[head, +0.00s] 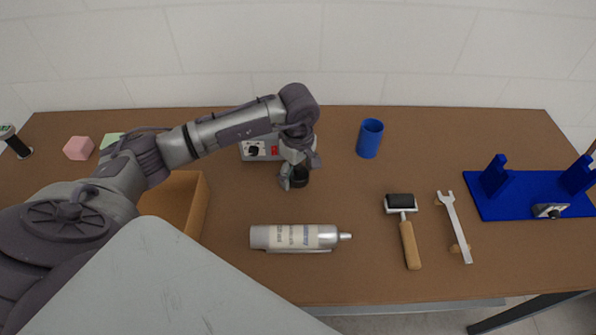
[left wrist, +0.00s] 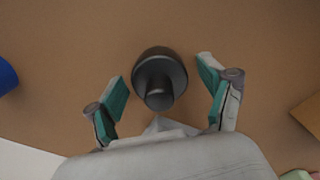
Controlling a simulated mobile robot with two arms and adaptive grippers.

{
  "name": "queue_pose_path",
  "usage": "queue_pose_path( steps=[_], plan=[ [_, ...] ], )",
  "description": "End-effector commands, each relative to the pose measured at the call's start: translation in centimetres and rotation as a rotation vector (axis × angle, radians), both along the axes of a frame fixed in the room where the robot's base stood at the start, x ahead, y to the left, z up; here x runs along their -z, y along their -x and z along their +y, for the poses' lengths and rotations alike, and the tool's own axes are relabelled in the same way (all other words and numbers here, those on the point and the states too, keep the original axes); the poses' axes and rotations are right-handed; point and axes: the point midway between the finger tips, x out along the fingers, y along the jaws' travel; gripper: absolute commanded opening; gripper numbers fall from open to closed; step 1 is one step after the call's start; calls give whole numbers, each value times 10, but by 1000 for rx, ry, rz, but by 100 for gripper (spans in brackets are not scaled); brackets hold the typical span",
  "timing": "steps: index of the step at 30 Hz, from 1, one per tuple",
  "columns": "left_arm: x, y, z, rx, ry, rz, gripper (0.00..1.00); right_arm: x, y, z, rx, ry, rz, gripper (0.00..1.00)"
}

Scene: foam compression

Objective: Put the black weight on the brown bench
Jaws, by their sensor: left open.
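The black weight (head: 299,177) stands on the brown bench (head: 350,215), partly hidden by my left gripper (head: 292,181) in the head view. In the left wrist view the weight (left wrist: 159,77) is a dark round piece with a narrower knob. It lies between and slightly beyond the open green-padded fingers of my left gripper (left wrist: 163,96), with a gap on both sides. The fingers do not touch it. The right gripper is not in view.
A silver bottle (head: 290,237) lies in front of the weight. A box with a red switch (head: 262,150) is behind it, a blue cup (head: 370,138) to the right. An open cardboard box (head: 197,205) stands left. A roller (head: 407,230), wrench (head: 454,228) and blue stand (head: 520,197) are further right.

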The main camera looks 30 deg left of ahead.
Motion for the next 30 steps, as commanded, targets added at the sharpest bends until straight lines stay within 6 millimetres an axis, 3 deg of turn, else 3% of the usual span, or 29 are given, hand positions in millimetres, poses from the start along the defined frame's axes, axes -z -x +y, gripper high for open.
queue_pose_path(
  steps=[8, 21, 30],
  plan=[
    [-11, -1, 0, 1, 1, -4, 81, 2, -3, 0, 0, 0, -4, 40],
    [-98, -1, 0, 0, 0, -5, 81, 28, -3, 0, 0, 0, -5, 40],
    [-123, 0, 0, -1, 0, -1, 81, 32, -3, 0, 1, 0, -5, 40]
  ],
)
